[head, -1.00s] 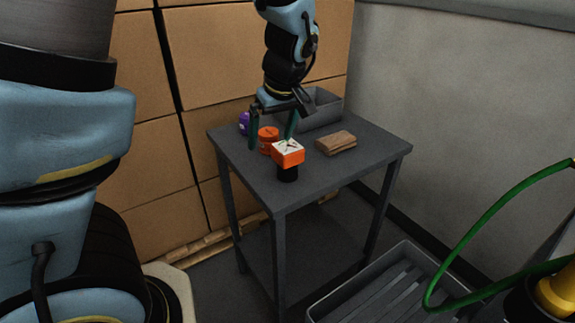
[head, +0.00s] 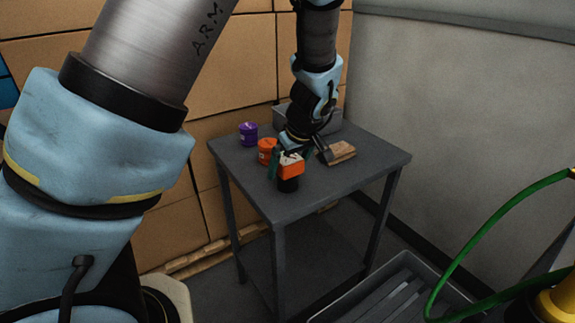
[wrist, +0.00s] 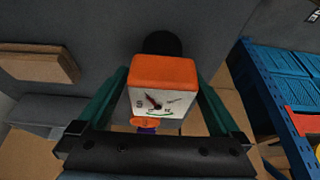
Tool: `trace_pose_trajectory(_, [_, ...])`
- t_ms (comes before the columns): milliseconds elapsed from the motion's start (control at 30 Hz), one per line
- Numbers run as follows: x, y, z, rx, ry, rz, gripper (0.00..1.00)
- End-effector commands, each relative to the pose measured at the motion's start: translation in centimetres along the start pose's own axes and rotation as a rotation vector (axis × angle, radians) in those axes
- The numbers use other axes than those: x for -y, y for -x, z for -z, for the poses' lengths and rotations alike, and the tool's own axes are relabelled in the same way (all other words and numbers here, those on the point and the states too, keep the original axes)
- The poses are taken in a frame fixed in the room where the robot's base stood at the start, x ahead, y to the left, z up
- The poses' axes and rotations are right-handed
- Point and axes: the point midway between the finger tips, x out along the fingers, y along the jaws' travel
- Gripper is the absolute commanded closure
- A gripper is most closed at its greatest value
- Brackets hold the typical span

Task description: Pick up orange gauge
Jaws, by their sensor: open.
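The orange gauge (head: 291,167) has an orange box-shaped body, a white dial face and a black round base. It stands upright near the front corner of the grey table (head: 278,203). In the wrist view the gauge (wrist: 165,72) sits between the two green fingers of my gripper (wrist: 160,90), its dial facing the palm. My gripper (head: 292,160) is open, one finger on each side of the gauge, with small gaps visible in the wrist view. The gauge's back side is hidden in the head view.
An orange canister (head: 266,151) stands close to the left of the gauge, with a purple canister (head: 248,133) behind it. A grey bin (head: 330,119) stands at the back. The table's right front part is clear.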

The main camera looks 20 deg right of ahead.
Motion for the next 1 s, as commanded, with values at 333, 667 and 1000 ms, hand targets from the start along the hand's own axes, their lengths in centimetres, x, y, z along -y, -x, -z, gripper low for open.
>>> trace_pose_trajectory(333, [0.2,-3.0,0.2,0.000,0.000,0.001,0.00])
trace_pose_trajectory(667, [0.1,-3.0,0.1,0.000,0.000,0.000,0.17])
trace_pose_trajectory(1000, [0.1,-2.9,0.1,0.000,0.000,0.000,0.55])
